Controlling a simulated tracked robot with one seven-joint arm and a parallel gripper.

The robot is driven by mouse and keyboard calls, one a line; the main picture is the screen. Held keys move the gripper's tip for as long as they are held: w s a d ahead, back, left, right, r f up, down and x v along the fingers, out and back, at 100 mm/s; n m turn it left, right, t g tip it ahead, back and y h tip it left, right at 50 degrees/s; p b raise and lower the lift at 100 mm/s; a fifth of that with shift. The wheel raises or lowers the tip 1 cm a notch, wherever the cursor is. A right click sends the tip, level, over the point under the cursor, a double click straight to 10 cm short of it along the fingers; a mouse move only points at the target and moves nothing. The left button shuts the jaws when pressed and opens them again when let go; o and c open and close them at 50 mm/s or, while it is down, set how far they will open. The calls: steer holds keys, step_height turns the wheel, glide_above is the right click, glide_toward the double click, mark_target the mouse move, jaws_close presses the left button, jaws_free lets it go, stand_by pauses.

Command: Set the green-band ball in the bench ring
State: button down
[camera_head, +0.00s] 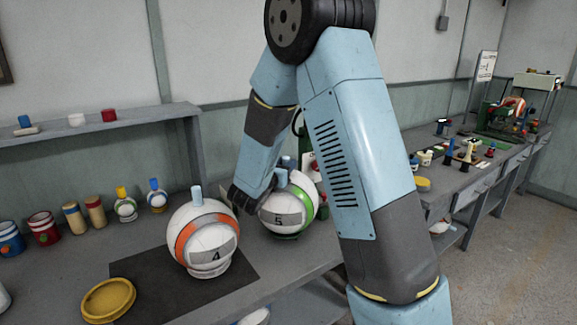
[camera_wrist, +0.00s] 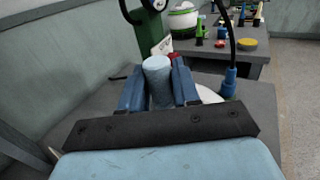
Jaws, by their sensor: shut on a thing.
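The green-band ball (camera_head: 287,211), white with a grey "5" plate, is on the bench at centre, right of and behind the orange-band ball. My gripper (camera_wrist: 158,83) is shut on its light-blue knob, one blue finger on each side in the wrist view. In the head view my wrist comes down at the ball's left, and the knob (camera_head: 281,179) shows at its top. A dark rim shows under the ball; I cannot tell whether this is the bench ring or whether the ball touches it. In the wrist view the ball is mostly hidden.
The orange-band ball (camera_head: 203,236), marked "4", stands on a dark mat (camera_head: 137,274), close to the left. A yellow lid (camera_head: 108,300) lies at the front. A green column (camera_wrist: 147,32) with a black hose stands beyond my gripper. Tins and small bottles line the back left.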

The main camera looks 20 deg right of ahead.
steer(key=shift+f, duration=0.2)
steer(key=c, duration=0.8)
jaws_free()
